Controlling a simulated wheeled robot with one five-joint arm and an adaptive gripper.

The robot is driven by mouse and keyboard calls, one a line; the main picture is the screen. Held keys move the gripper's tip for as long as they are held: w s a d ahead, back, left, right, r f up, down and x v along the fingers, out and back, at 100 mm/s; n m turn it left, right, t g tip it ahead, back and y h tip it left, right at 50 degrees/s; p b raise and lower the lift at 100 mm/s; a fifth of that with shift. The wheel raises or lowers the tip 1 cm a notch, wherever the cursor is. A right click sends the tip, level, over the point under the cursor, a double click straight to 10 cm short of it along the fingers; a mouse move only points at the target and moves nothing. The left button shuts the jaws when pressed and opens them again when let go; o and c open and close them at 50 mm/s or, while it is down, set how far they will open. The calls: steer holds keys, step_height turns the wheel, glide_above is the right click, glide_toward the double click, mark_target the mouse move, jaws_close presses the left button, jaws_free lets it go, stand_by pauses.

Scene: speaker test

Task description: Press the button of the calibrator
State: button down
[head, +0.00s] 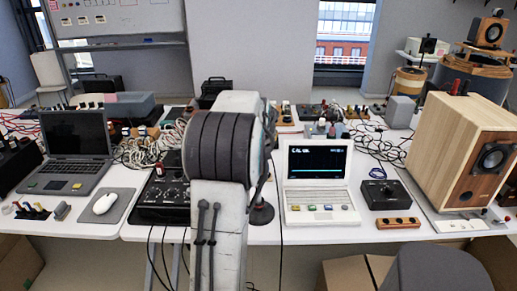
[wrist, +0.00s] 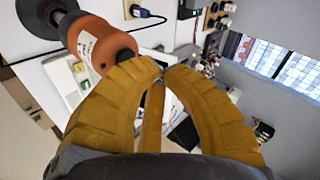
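An orange cylinder with a white label (wrist: 97,44), which looks like the calibrator, shows at the upper left of the wrist view. It has a dark end and joins a black stand with a round base (wrist: 22,12). I cannot make out its button. My gripper (wrist: 162,70) has mustard-coloured fingers with tips together and nothing seen between them. The left finger's tip is close to the cylinder's near end in the picture; I cannot tell whether they touch. In the head view my arm hides the gripper and the cylinder; only the black stand base (head: 262,214) shows.
A white instrument with a screen reading "CAL" (head: 318,182) stands right of my arm. A black box with a knob (head: 386,194) and a wooden speaker (head: 462,150) are further right. A laptop (head: 75,150), mouse (head: 105,203) and black mixer (head: 160,197) are left. Cables lie behind.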

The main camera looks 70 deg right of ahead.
steer(key=shift+r, duration=0.1)
steer(key=shift+r+p, duration=2.3)
steer(key=shift+r, duration=0.6)
